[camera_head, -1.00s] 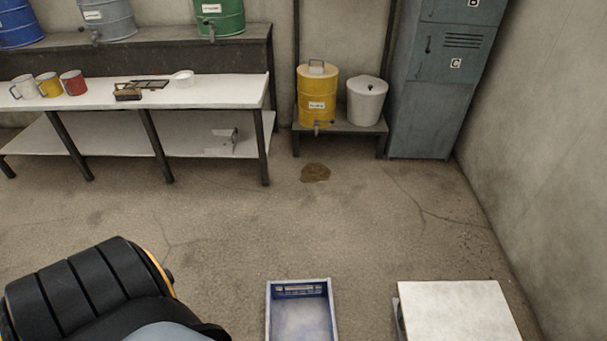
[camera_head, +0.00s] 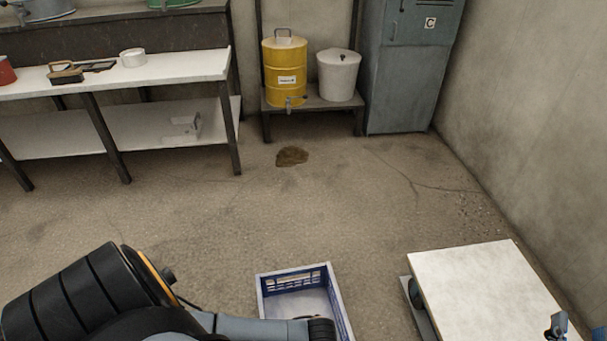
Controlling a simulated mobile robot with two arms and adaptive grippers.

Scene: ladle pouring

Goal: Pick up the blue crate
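The blue crate (camera_head: 263,292) is open-topped, with slotted blue walls and a pale inside. It stands on the floor at the bottom middle, its near part cut off by the frame. My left arm comes in from the lower left and passes over the near part of the crate, hiding some of it. The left gripper itself is out of the frame. My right gripper (camera_head: 579,330) shows only as two small grey-blue tips at the bottom right corner, in front of the white tabletop. The tips stand apart with nothing seen between them.
A low white-topped table (camera_head: 480,285) stands right of the crate with a narrow floor gap. A white bench (camera_head: 150,78) is at the back left. A yellow drum (camera_head: 284,62) and white bucket (camera_head: 338,75) stand at the back. A brown stain (camera_head: 291,156) marks the open floor.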

